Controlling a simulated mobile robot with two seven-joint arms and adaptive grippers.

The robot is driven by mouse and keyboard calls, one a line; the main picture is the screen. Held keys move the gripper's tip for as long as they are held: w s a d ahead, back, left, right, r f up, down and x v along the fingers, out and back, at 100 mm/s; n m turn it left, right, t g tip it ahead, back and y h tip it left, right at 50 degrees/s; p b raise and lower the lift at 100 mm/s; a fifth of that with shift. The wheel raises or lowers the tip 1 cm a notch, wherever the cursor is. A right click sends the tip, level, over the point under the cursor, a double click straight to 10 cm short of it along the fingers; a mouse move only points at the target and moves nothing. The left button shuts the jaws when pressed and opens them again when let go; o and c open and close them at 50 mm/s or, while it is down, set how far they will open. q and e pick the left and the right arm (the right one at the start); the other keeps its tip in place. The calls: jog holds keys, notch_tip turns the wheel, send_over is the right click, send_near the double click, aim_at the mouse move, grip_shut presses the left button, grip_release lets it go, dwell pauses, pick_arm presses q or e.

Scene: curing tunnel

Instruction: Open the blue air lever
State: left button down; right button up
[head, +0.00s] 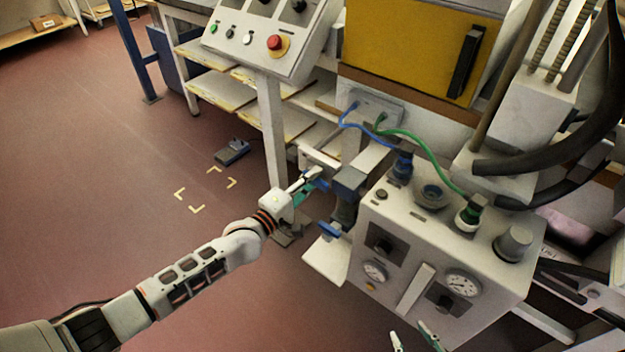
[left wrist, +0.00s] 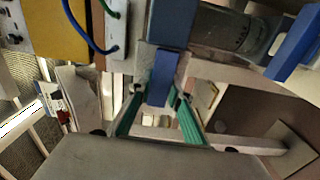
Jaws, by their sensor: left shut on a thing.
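The blue air lever (head: 321,185) sticks out to the left of the blue-topped air unit (head: 349,180) on the side of the grey control box. In the left wrist view the lever (left wrist: 162,75) comes down from a blue block (left wrist: 172,22) and lies between the green finger pads. My left gripper (head: 309,186) is shut on the lever; its fingers also show in the left wrist view (left wrist: 160,112). The fingers hide part of the lever in the head view. My right gripper (head: 410,333) shows only its fingertips at the bottom edge, apart and with nothing visible between them.
The grey control box (head: 400,215) carries gauges, knobs and hose fittings. A second blue handle (head: 329,230) sits below the lever. Blue and green hoses (head: 420,137) arch above the box. A console (head: 262,50) with a red button stands behind.

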pick_arm(q)
jog(key=shift+r, duration=0.1)
dwell(0.5)
jog(key=c, duration=1.8)
grip_release()
jog(key=shift+c, duration=0.2)
jog(key=v, duration=1.2)
